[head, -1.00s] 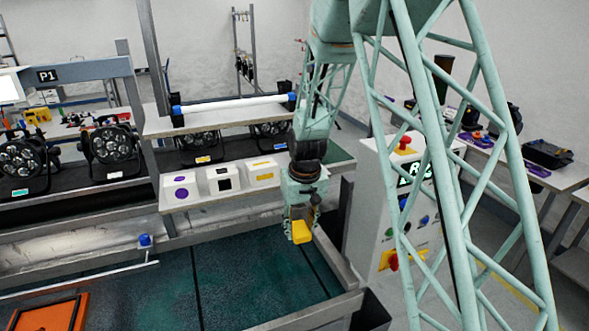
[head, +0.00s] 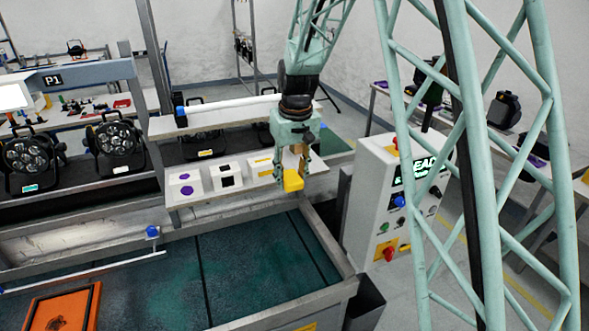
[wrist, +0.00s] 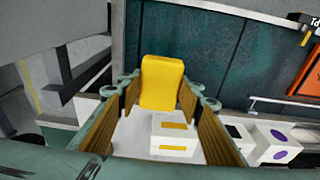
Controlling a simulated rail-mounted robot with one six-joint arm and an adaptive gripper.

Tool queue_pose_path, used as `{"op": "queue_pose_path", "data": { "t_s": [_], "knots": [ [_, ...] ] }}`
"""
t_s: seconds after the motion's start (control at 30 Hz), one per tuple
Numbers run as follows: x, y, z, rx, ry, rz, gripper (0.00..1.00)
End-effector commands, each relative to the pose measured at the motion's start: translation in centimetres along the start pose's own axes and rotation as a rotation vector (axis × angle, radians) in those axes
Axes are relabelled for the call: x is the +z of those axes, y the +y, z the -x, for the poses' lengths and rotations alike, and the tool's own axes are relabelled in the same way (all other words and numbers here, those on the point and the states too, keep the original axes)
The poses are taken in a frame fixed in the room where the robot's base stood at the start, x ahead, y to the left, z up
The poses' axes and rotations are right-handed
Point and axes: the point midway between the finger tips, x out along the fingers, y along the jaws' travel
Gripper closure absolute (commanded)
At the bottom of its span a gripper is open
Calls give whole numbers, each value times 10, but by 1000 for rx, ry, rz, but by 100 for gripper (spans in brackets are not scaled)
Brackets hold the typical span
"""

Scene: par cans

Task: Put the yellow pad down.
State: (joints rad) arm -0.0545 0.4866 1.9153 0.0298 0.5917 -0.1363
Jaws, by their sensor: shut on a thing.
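The yellow pad (head: 293,180) is held between the fingers of my gripper (head: 293,165), which is shut on it. The pad hangs in the air by the right end of the shelf with the white boxes. In the wrist view the pad (wrist: 161,78) sits at the fingertips, with tan finger faces on both sides. A white box with a yellow bar (head: 262,175) is just left of the pad in the head view. In the wrist view this box (wrist: 172,147) shows between the fingers, beyond them. The pad's height over the shelf is hard to judge.
White boxes with a black square (head: 226,182) and purple marks (head: 186,190) stand further left on the shelf (head: 195,215). An upper shelf with a white tube (head: 235,103) is behind. A teal-floored trough (head: 250,275) lies in front, and a control cabinet (head: 380,225) stands right.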

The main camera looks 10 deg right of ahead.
Motion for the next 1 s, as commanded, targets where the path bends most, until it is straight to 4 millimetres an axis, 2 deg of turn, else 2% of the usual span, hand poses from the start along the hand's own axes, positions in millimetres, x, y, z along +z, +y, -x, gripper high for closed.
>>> {"op": "queue_pose_path", "data": {
  "t_s": [0.47,0.67,1.0],
  "knots": [
    [-4,2,-2,0,-1,-1,76],
    [-21,10,-6,0,-1,-1,76],
    [-59,30,-15,0,-1,-1,76]
  ]
}}
